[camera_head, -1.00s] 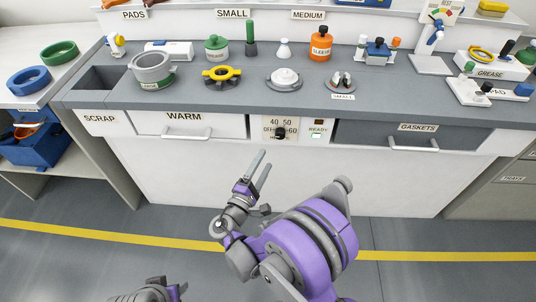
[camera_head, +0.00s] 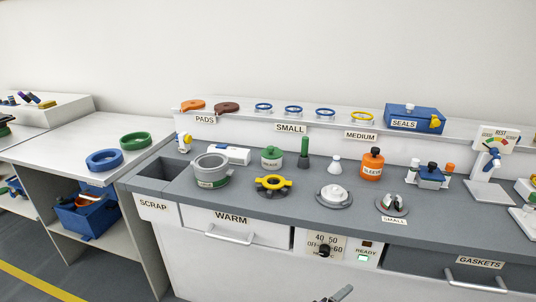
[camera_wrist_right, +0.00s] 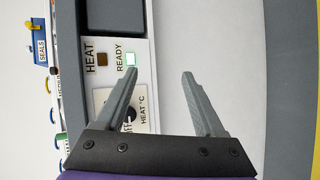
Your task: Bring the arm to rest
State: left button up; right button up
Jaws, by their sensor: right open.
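My right gripper (camera_wrist_right: 159,76) is open and empty in the right wrist view, its two grey fingers spread apart. It is in front of the bench's heater panel (camera_wrist_right: 118,97) and the plain white front. In the head view only a grey tip of my right gripper (camera_head: 340,293) shows at the bottom edge, below the heater panel (camera_head: 325,245). The rest of that arm is out of the picture. My left gripper does not show.
The WARM drawer (camera_head: 230,234) and GASKETS drawer (camera_head: 475,278) have protruding handles. A grey pot (camera_head: 211,170), a yellow handwheel (camera_head: 273,185) and an orange SLEEVE bottle (camera_head: 371,165) stand on the bench. A side table (camera_head: 70,143) holds blue and green rings.

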jog(key=s+d+f+m+g+y, duration=0.1)
jog(key=s+d+m+g+y, duration=0.1)
jog(key=s, duration=0.4)
jog(key=s+d+m+g+y, duration=0.1)
jog(key=s+m+g+y, duration=0.15)
jog(key=s, duration=0.45)
jog(key=s+a+f+m+y, duration=0.1)
jog(key=s+a+m+y, duration=0.45)
jog(key=s, duration=0.55)
pick_arm(q)
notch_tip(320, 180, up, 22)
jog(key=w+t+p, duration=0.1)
jog(key=p, duration=1.8)
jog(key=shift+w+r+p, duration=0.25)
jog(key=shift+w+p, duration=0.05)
jog(key=shift+p, duration=0.1)
pick_arm(e)
notch_tip(320, 180, up, 22)
jog(key=w, duration=0.2)
jog(key=shift+w+d+r+n+t, duration=0.15)
jog(key=shift+d+n+t, duration=0.05)
jog(key=shift+n+t, duration=0.2)
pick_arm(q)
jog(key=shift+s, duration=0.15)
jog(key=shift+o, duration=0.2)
